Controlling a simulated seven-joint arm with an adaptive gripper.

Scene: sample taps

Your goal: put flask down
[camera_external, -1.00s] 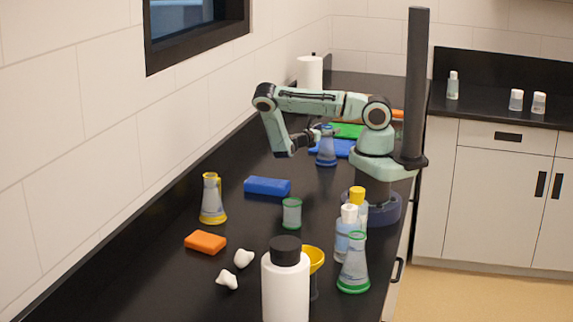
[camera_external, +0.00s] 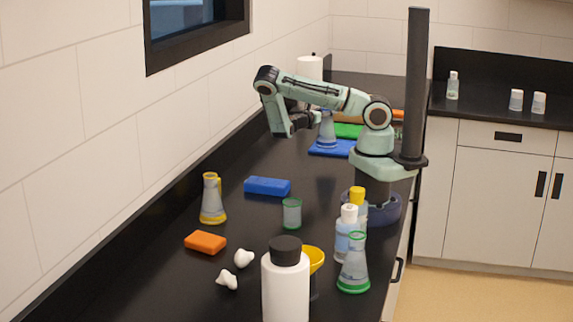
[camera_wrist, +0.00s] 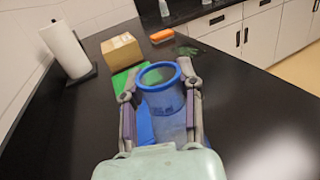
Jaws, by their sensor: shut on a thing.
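The flask (camera_external: 326,132) is clear with a blue band at its base, and it is upright. In the wrist view the flask (camera_wrist: 168,100) shows its blue rim toward the camera. My gripper (camera_wrist: 160,92) is shut on it, with one finger on each side; the gripper (camera_external: 313,119) also shows in the external view. The flask's base appears over the blue mat (camera_external: 343,152). I cannot tell whether it touches the mat. In the wrist view the blue mat (camera_wrist: 144,124) shows partly behind the flask and left finger.
A green mat (camera_external: 348,130) lies behind the blue one. A cardboard box (camera_wrist: 121,48), orange block (camera_wrist: 162,36) and paper roll (camera_wrist: 66,50) stand farther back. A blue block (camera_external: 267,187), yellow-rimmed flask (camera_external: 212,200) and beaker (camera_external: 292,213) stand nearer. Bare counter lies right of the flask in the wrist view.

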